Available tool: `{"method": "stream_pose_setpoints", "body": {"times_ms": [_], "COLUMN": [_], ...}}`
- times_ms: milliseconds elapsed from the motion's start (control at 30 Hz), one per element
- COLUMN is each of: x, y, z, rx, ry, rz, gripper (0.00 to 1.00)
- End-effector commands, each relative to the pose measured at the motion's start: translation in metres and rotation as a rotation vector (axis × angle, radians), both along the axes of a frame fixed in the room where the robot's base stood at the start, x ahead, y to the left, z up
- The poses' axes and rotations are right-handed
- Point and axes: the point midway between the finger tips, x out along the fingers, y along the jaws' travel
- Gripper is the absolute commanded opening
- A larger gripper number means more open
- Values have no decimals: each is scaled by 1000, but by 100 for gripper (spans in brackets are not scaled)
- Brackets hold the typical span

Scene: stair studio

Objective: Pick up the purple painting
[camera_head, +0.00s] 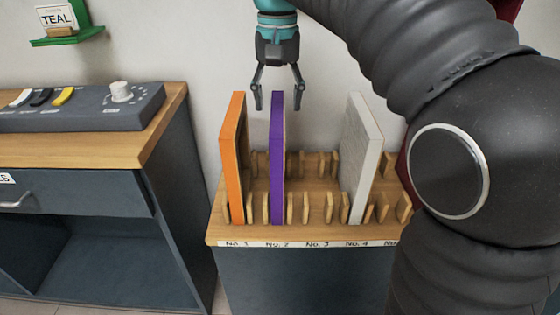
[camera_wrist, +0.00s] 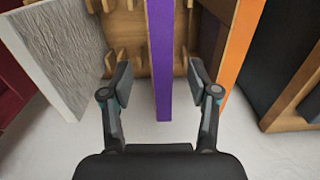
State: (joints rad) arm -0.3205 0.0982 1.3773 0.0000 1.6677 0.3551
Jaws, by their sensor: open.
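The purple painting (camera_head: 277,160) stands upright on edge in a slot of the wooden rack, at the label No. 2. My gripper (camera_head: 279,98) hangs above the rack in the head view, jaws open, with the painting's top edge between or just in front of its fingers. In the wrist view the purple edge (camera_wrist: 161,60) runs between my two open fingers (camera_wrist: 160,92), with a gap on both sides. I see no finger touching it. The painting's face is hardly visible, as it is seen edge-on.
An orange panel (camera_head: 234,160) stands close on the left at No. 1, and a grey-white panel (camera_head: 358,155) stands at No. 4. The wooden rack (camera_head: 315,234) has free slots between. A control box (camera_head: 85,112) sits on the left cabinet. A green shelf (camera_head: 70,37) labelled TEAL is on the wall.

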Motion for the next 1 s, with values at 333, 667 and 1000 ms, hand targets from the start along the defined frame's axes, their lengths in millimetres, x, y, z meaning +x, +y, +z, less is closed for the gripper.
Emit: {"method": "stream_pose_setpoints", "body": {"times_ms": [333, 667, 1000], "x": [2, 6, 6], "y": [0, 1, 1], "z": [-28, -66, -68], "rx": [-1, 0, 0], "ry": [1, -1, -1], "rz": [0, 0, 0], "gripper": [60, 60, 43]}}
